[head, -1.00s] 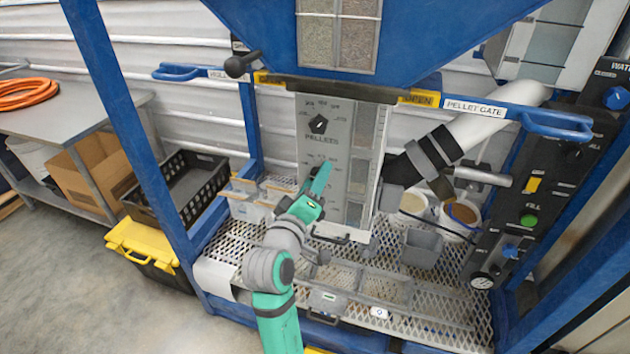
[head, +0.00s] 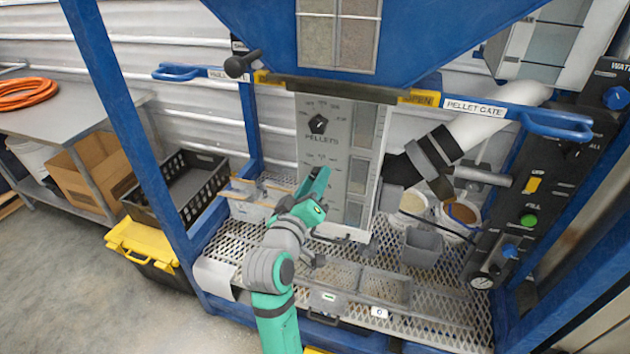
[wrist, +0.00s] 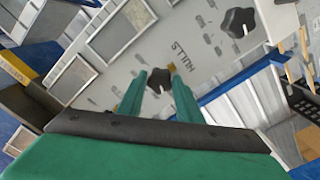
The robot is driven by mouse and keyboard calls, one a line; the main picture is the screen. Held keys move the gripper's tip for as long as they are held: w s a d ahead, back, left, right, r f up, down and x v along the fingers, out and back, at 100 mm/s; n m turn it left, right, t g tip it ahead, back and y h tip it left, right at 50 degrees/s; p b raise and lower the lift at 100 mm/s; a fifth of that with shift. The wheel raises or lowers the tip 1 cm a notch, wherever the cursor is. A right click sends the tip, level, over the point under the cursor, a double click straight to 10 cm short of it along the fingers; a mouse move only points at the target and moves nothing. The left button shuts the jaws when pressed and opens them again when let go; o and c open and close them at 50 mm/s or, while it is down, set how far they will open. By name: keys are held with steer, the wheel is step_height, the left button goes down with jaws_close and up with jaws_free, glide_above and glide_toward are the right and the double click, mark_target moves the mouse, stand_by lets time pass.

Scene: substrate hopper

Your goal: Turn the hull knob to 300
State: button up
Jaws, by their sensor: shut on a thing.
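The hull knob (wrist: 159,80), dark and lobed, sits on the grey panel beside the HULLS label (wrist: 196,62) in the wrist view. My green gripper (wrist: 157,84) has one finger on each side of it and is shut on it. In the head view my gripper (head: 321,174) reaches the panel (head: 339,133) below the PELLETS knob and hides the hull knob. The hull dial's numbers and the knob's pointer cannot be read.
The dark PELLETS knob (head: 318,124) is above on the same panel and also shows in the wrist view (wrist: 238,21). A mesh deck (head: 440,300) and a grey scoop-like bin (head: 422,247) lie below.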

steer(key=m, duration=0.4)
steer(key=shift+m, duration=0.4)
stand_by(0.4)
steer(key=o, duration=1)
steer(key=shift+o, duration=0.2)
steer(key=shift+s, duration=0.1)
steer(key=v, duration=1)
steer(key=shift+s, duration=0.35)
